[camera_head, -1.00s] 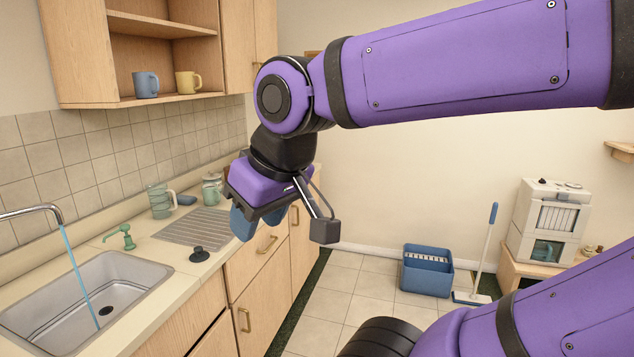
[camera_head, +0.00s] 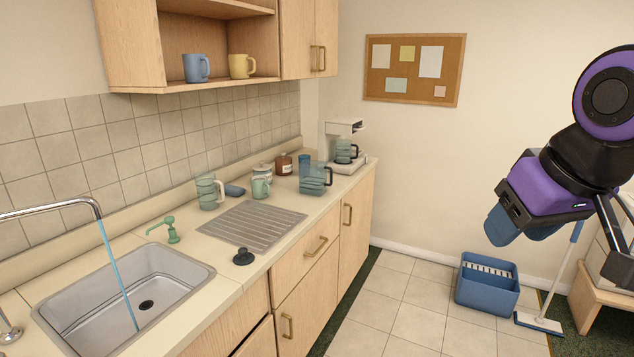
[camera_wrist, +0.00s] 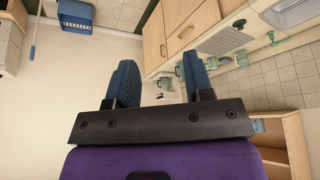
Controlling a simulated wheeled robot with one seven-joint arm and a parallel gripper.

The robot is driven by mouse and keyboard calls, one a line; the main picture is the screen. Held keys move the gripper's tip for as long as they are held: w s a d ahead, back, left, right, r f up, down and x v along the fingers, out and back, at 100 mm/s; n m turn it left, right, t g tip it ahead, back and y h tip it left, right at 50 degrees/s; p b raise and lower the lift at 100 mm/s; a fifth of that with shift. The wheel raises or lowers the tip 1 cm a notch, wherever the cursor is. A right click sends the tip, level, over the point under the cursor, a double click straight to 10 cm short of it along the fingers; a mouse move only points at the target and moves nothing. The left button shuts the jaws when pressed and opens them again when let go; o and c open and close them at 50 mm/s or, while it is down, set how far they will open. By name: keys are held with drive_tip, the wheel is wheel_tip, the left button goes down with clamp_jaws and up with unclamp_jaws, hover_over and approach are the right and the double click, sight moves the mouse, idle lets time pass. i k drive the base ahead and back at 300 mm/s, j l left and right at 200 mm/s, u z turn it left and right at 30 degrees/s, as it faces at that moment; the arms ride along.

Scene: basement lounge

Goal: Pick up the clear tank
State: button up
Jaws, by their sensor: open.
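A clear bluish tank (camera_head: 314,179) with a dark handle stands upright on the counter, left of and in front of the coffee maker (camera_head: 343,146). A clear jug (camera_head: 207,191) with a pale handle stands farther left, by the drying grooves. My gripper (camera_head: 512,232) is at the right of the head view, high over the floor, well apart from the counter and empty. Its blue fingers are parted in the wrist view (camera_wrist: 158,82). There the counter things appear turned over and small, so I cannot tell the tank clearly.
The sink (camera_head: 124,297) with running water and a black plug (camera_head: 243,257) are nearer. A blue bucket (camera_head: 487,288) stands on the floor. The wall cabinet overhangs the counter.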

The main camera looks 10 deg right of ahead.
sight(312, 173)
drive_tip(key=i+l, duration=0.5)
drive_tip(key=i, duration=0.3)
drive_tip(key=i+l, duration=0.2)
drive_tip(key=i, duration=0.25)
drive_tip(key=i+l, duration=0.2)
drive_tip(key=i, duration=0.3)
drive_tip(key=i+l, duration=0.15)
drive_tip(key=i, duration=0.35)
drive_tip(key=i+l, duration=0.2)
drive_tip(key=i, duration=0.3)
